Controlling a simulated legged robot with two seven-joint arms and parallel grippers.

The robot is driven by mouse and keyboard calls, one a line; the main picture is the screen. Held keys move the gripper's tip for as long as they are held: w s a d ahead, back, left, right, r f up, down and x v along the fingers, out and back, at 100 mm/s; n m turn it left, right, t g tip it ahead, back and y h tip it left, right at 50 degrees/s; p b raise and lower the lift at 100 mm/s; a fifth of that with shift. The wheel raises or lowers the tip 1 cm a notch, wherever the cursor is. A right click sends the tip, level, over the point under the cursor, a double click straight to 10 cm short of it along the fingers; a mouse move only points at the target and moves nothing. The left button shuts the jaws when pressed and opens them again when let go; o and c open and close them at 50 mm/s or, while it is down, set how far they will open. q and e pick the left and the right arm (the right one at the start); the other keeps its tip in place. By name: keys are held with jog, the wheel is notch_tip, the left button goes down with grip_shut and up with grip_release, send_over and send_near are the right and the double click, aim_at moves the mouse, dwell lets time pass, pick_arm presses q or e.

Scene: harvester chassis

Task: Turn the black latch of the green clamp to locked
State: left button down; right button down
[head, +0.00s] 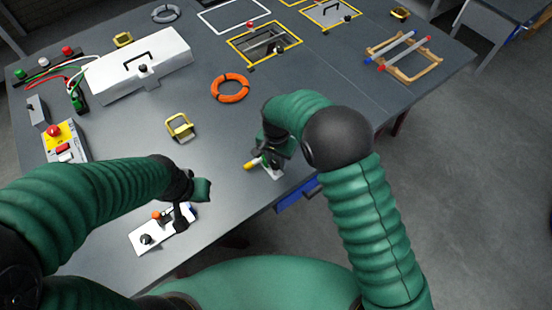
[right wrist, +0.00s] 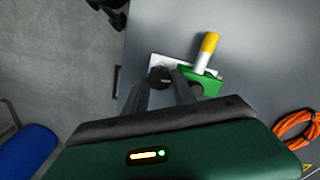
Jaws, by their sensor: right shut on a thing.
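The green clamp (right wrist: 206,82) sits on a small white plate (right wrist: 216,74) on the grey table in the right wrist view. A yellow-and-white rod (right wrist: 207,52) stands out from it. In the head view the clamp (head: 266,161) is mostly hidden behind my right gripper (head: 268,152), near the table's front edge. In the right wrist view my right gripper (right wrist: 163,80) is shut on the black latch (right wrist: 159,76), which shows as a dark round knob between the fingertips. My left gripper (head: 188,207) is over another white plate (head: 150,243); its jaw opening is unclear.
A yellow-framed piece (head: 180,127) and an orange ring (head: 230,88) lie behind the clamp. A white toolbox (head: 138,65) and a yellow switch box (head: 64,142) stand at the left. The table between the two arms is clear.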

aim_at(276, 163)
jog(key=shift+m, duration=1.2)
jog(key=c, duration=1)
grip_release()
jog(key=shift+a, duration=0.1)
jog(key=shift+c, duration=0.2)
jog(key=shift+r, duration=0.1)
notch_tip(276, 163, up, 17)
jog(key=b, duration=0.1)
jog(key=shift+f, duration=0.2)
